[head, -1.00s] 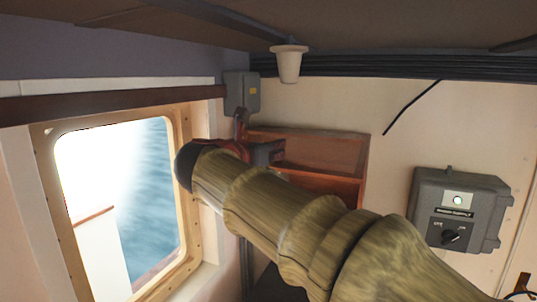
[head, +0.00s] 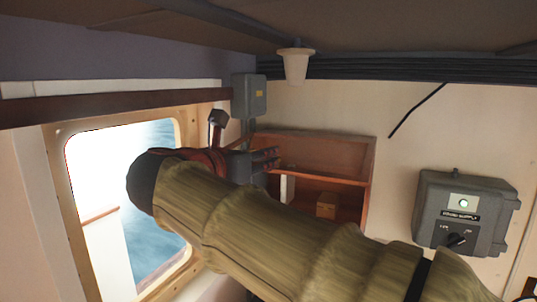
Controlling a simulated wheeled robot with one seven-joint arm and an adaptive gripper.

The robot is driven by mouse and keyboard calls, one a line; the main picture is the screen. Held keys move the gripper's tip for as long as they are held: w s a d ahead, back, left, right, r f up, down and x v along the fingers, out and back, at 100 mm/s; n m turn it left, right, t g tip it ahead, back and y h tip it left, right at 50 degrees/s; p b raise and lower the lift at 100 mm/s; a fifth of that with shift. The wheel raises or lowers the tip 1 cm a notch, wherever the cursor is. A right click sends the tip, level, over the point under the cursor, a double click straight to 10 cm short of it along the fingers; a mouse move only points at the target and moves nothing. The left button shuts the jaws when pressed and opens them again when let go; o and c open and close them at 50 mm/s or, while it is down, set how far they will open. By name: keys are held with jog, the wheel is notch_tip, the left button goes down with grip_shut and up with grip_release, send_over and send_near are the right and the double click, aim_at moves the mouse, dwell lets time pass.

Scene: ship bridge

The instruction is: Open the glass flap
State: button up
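A reddish-brown wooden cabinet (head: 368,165) hangs on the wall in the corner, right of the window. Its front has an upper section and a lower section. A clear glass flap cannot be made out apart from the cabinet front. My gripper (head: 273,160) is small and dark at the cabinet's left side, with its fingers pointing right across the front. Whether the fingers touch the cabinet, and how far apart they are, cannot be told. My sleeved arm covers the cabinet's lower left part.
A small tan box (head: 326,205) shows in the lower section. A grey switch box (head: 465,212) with a lit green lamp is on the right wall. A bright window (head: 150,250) is at left. A grey junction box (head: 249,95) and a white ceiling fitting (head: 296,66) are above.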

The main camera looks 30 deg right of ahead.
jog(key=v, duration=0.3)
jog(key=shift+s+a, duration=0.15)
jog(key=shift+a, duration=0.05)
dwell(0.4)
